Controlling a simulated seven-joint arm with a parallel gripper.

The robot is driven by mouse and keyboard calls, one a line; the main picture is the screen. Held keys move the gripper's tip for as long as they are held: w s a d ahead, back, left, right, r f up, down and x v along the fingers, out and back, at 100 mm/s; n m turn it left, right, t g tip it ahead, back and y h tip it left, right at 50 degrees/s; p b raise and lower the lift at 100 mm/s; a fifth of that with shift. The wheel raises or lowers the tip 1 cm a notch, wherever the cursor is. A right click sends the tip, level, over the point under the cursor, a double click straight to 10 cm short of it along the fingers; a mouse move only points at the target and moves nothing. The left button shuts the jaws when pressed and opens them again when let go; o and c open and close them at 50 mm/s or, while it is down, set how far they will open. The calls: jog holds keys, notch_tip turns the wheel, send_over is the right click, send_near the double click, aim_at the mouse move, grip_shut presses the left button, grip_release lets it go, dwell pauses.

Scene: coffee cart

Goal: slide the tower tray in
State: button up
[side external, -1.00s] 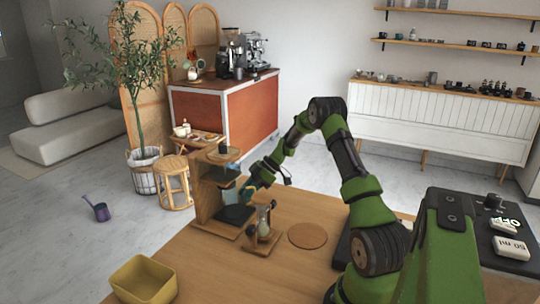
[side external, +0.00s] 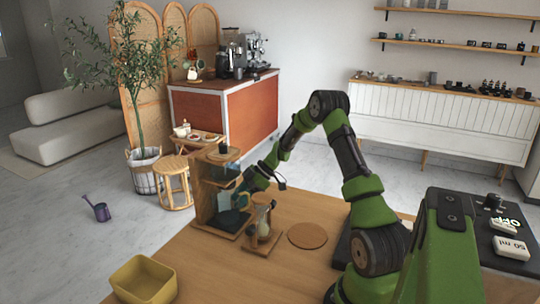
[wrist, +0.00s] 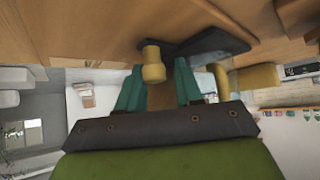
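The wooden tower (side external: 203,200) stands upright near the table's far left edge, with several levels. A dark flat tray or plate (side external: 232,222) lies low at its front; I cannot tell how far in it sits. My gripper (side external: 232,197) is beside the tower's open side, just above that dark plate. In the wrist view my gripper (wrist: 160,80) shows two teal fingers with a gap between them. A rounded yellowish wooden knob (wrist: 153,66) is just past the fingertips, beside a dark plate (wrist: 208,43). Contact with the knob cannot be told.
A wooden stand holding a glass piece (side external: 263,230) is close to the tower's right, near my wrist. A round brown mat (side external: 307,236) lies to its right. A yellow bin (side external: 143,280) is at the front left.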

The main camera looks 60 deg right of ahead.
jog(key=v, duration=1.7)
jog(key=s+a+r+m+h, duration=0.1)
jog(key=s+a+r+m, duration=0.2)
jog(key=a, duration=0.9)
jog(key=s+a+r+m+h, duration=0.2)
jog(key=s+a+r+m, duration=0.2)
jog(key=a, duration=0.8)
jog(key=s+a+r+m+h, duration=0.1)
jog(key=s+a+r+m, duration=0.2)
jog(key=a, duration=0.9)
jog(key=s+m, duration=0.1)
jog(key=m, duration=0.2)
jog(key=shift+s+r+t, duration=0.3)
jog(key=shift+s+t, duration=0.05)
jog(key=shift+t, duration=0.05)
